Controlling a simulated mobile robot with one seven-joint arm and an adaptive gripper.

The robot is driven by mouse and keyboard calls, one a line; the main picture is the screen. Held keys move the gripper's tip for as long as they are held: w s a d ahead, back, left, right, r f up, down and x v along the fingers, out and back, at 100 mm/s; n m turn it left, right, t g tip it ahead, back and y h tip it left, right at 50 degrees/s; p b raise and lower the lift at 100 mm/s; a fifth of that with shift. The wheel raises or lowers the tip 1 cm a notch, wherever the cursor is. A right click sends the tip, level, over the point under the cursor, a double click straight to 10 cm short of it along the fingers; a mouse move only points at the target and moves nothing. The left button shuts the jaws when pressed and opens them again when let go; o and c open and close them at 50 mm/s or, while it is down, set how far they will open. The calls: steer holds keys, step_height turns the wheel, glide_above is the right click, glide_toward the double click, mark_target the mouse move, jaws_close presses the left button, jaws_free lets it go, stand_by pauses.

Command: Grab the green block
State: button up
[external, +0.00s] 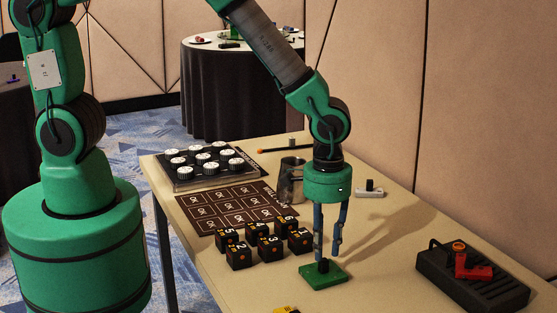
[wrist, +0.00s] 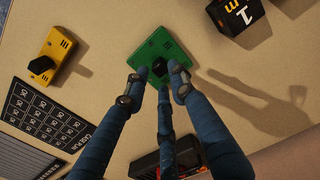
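The green block (external: 322,278) is a flat square with a black knob on top, lying on the table toward its front edge. In the wrist view the green block (wrist: 148,50) is just beyond my fingertips, with its knob between them. My gripper (external: 328,247) points down above the block, its blue fingers spread. In the wrist view my gripper (wrist: 157,77) shows its fingertips apart with nothing held. Whether any fingertip touches the knob, I cannot tell.
Several black numbered cubes (external: 270,247) stand left of the block. A yellow block (wrist: 52,52) lies nearby at the table's front. A metal mug (external: 290,182) stands behind my gripper. A black device with a red part (external: 470,280) is at right. Bare table (external: 385,250) lies between.

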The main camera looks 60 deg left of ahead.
mark_target(324, 260)
steer(key=shift+f+b, duration=0.7)
steer(key=shift+f, duration=1.45)
steer(key=shift+c, duration=0.5)
jaws_close()
